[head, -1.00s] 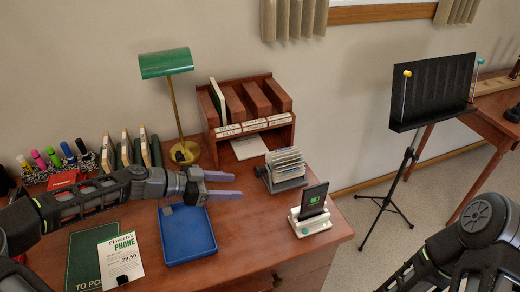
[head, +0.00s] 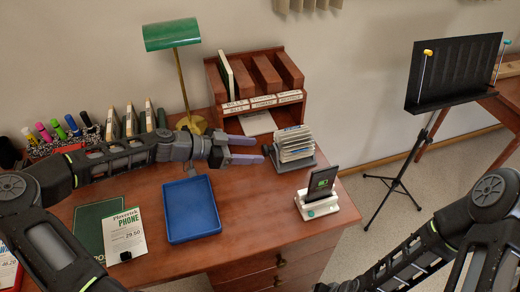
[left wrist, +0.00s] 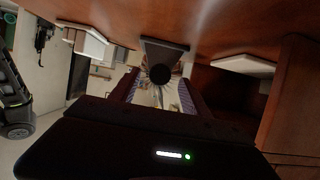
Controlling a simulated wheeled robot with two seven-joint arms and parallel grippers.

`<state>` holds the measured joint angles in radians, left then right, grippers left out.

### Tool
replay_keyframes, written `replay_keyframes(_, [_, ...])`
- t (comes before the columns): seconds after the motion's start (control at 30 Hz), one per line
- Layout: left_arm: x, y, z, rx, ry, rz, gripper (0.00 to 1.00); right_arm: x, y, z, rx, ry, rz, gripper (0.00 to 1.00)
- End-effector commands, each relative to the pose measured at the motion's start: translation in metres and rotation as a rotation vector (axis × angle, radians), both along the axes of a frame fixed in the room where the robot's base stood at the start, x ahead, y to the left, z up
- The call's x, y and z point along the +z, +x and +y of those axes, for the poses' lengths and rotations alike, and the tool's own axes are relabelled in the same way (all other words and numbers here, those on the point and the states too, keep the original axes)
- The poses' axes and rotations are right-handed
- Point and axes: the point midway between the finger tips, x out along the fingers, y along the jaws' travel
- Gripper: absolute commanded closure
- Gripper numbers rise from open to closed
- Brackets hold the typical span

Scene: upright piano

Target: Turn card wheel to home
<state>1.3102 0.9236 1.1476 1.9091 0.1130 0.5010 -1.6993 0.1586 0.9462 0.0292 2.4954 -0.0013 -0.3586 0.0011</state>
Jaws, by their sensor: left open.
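The card wheel (head: 294,145), a rotary card file with upright white cards in a grey base, stands on the desk right of centre in the head view. A dark round knob (head: 266,149) sticks out on its left side. My left gripper (head: 259,150) is open, its two purple fingers pointing right at the knob. In the left wrist view the dark knob (left wrist: 160,74) appears in the gap between the fingers (left wrist: 160,95). I cannot tell whether they touch it.
A phone on a white stand (head: 318,194) is in front of the wheel. A wooden letter sorter (head: 217,85) stands behind it. A blue tray (head: 191,208) lies below my left forearm, and a green lamp (head: 172,35) rises behind. The desk between tray and phone is clear.

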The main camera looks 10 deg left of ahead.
Motion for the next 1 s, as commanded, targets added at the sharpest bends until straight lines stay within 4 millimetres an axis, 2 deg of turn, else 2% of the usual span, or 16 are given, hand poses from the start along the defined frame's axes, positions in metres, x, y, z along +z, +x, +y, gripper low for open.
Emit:
replay_keyframes(0.03, [-0.002,0.004,-0.008,-0.003,0.000,0.000,0.45,0.001,0.000,0.000,0.000,0.000,0.000,0.70])
replay_keyframes(0.2, [-0.010,0.014,-0.022,-0.001,0.000,0.000,0.45,0.003,0.000,0.000,0.000,0.000,0.000,0.70])
replay_keyframes(0.53, [-0.013,0.016,-0.025,0.001,0.001,0.000,0.45,0.003,0.000,0.000,0.000,0.000,0.000,0.70])
replay_keyframes(1.0, [-0.012,0.016,-0.025,0.001,0.001,0.000,0.83,0.003,0.000,0.000,0.000,0.000,0.000,0.70])
